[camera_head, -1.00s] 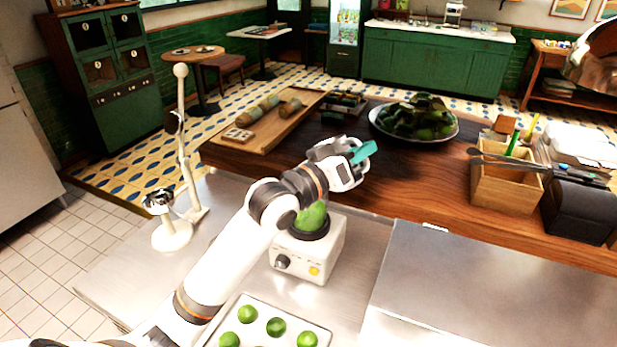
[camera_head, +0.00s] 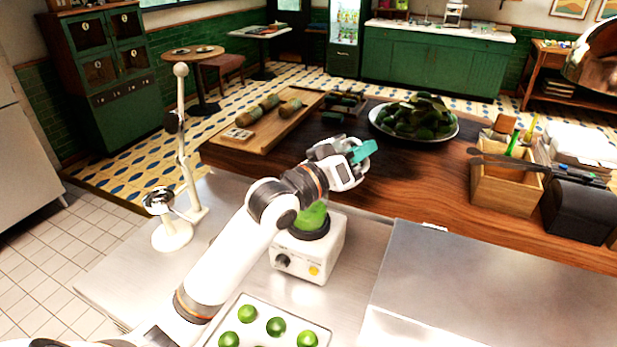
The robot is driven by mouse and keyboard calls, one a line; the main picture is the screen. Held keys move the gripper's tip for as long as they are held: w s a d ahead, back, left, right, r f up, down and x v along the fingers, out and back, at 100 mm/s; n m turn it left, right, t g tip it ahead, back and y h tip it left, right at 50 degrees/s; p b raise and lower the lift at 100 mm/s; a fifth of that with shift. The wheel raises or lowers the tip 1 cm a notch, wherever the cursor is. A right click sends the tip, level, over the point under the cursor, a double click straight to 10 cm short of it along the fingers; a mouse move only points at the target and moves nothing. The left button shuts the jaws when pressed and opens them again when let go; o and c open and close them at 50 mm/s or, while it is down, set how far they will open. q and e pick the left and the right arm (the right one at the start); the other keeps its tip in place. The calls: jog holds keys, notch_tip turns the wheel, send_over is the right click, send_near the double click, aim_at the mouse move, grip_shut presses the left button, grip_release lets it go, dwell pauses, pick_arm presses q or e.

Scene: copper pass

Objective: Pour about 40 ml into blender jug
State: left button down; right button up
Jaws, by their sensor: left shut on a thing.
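The blender jug (camera_head: 313,217) holds something green and sits on a white blender base with a dark knob and a yellow button. My left arm and gripper cover the jug's upper part. My left gripper (camera_head: 357,158) is above and a little right of the jug, shut on a teal thing (camera_head: 363,151). Only a small end of the teal thing shows, so I cannot tell its full shape or whether anything flows from it. My right gripper is not in view.
A tray (camera_head: 327,330) with several limes lies in front of the blender. A white lever press (camera_head: 172,234) stands at left. A wooden utensil box (camera_head: 505,187) and a plate of green produce (camera_head: 458,131) stand on the wooden counter. The steel top at right is clear.

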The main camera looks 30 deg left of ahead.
pick_arm(q)
jog(key=shift+r, duration=0.1)
jog(key=shift+d+r+m+p, duration=0.1)
jog(key=shift+d+m+p, duration=0.25)
jog(key=shift+m+p, duration=0.2)
notch_tip(320, 180, down, 14)
jog(key=d+m+g+b, duration=0.1)
jog(key=d+m+b, duration=0.1)
jog(key=m+b, duration=0.2)
jog(key=shift+s+d+r+m, duration=0.15)
jog(key=shift+d+r+m, duration=0.15)
jog(key=shift+m, duration=0.55)
dwell(0.4)
